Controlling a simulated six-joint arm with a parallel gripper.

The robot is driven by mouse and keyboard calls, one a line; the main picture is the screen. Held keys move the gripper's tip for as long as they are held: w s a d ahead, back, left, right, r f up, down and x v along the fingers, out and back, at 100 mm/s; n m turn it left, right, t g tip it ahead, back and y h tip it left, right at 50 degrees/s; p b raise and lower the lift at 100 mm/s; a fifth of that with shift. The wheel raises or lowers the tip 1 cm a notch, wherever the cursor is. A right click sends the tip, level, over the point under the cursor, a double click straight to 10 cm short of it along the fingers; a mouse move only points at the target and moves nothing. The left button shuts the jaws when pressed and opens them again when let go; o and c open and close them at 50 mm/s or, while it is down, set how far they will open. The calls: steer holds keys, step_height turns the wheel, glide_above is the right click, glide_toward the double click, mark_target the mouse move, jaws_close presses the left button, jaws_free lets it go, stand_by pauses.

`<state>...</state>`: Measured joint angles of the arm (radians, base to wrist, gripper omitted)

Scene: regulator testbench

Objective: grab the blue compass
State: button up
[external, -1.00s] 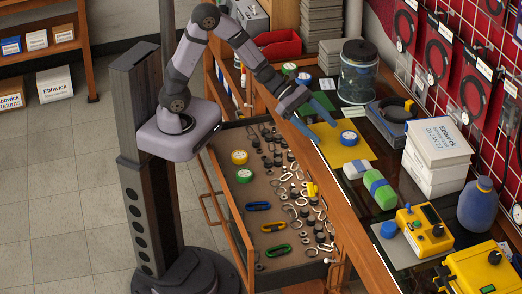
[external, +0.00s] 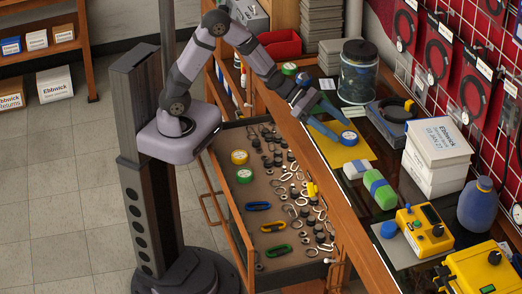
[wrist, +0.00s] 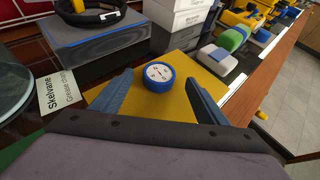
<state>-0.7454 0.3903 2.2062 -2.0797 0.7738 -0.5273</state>
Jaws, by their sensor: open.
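The blue compass (external: 349,138) lies flat on a yellow mat (external: 346,155) on the bench. It also shows in the wrist view (wrist: 159,77), with its white dial facing up. My gripper (external: 327,134) is open, low over the mat. In the wrist view my gripper (wrist: 160,92) has one finger to each side of the compass, which lies ahead of the fingertips and between their lines. The jaws hold nothing.
A glass jar (external: 358,72) stands behind the mat. A blue-grey case (wrist: 102,40) with a black ring and white boxes (external: 436,158) stand beyond it. Blue-and-white and green blocks (external: 380,188) lie to the right. An open drawer (external: 238,210) holds carabiners and small parts.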

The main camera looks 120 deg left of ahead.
mark_target(349, 135)
steer(key=shift+x, duration=1.75)
steer(key=shift+r, duration=0.1)
steer(key=shift+c, duration=0.4)
steer(key=c, duration=1.1)
steer(key=shift+r, duration=0.1)
